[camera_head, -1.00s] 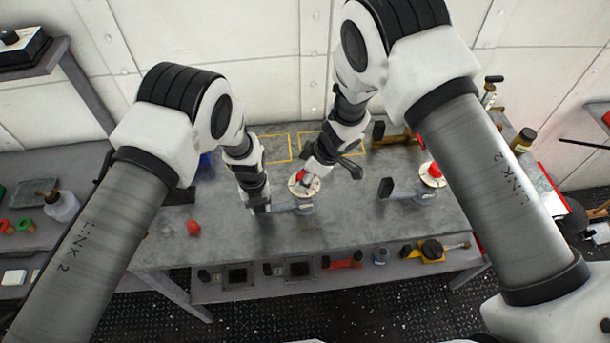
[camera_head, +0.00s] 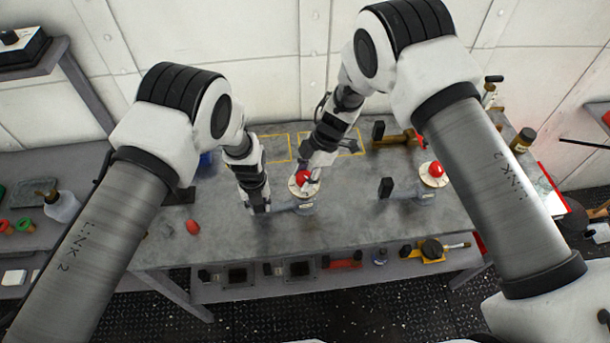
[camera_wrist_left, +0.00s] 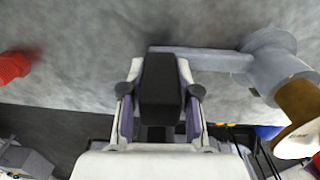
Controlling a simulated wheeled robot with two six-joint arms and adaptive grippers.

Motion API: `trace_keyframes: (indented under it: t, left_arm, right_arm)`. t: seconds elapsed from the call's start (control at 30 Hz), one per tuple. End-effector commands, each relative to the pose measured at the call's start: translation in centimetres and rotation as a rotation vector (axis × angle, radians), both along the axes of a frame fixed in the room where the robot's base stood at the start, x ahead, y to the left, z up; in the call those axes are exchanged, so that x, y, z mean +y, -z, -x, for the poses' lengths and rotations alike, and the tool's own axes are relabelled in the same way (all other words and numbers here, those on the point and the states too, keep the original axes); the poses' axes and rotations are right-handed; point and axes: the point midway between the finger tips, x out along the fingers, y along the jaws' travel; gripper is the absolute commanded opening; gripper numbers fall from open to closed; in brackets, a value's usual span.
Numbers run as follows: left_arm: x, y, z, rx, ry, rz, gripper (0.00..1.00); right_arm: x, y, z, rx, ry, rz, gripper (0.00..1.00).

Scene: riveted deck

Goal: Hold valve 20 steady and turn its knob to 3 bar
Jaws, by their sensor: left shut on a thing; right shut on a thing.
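A grey valve (camera_head: 306,206) with a pale dial (camera_head: 293,187) and a red knob (camera_head: 303,177) stands in the middle of the bench. No number can be read on it. My left gripper (camera_head: 262,206) is shut on the black end of the valve's side handle. In the left wrist view its fingers (camera_wrist_left: 160,112) close on both sides of that black block (camera_wrist_left: 160,80), and the grey valve body (camera_wrist_left: 275,65) is at the right. My right gripper (camera_head: 308,182) comes from above and is shut on the red knob. Its fingertips are small and partly hidden.
A second similar valve (camera_head: 428,195) with a red knob stands to the right on the bench (camera_head: 350,235). A red object (camera_head: 193,227) lies left of my left gripper. Tools and fittings fill the lower shelf (camera_head: 335,283). A brass-coloured fitting (camera_head: 395,140) lies behind.

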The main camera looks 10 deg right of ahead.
Motion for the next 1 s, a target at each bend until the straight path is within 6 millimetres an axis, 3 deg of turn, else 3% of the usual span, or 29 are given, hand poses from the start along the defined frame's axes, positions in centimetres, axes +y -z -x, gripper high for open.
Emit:
trace_keyframes:
  t: [1.0]
  left_arm:
    - [-0.04,0.08,-0.11,-0.004,-0.003,0.002,0.0]
  right_arm:
    - [0.08,0.16,0.07,0.005,-0.908,0.003,0.08]
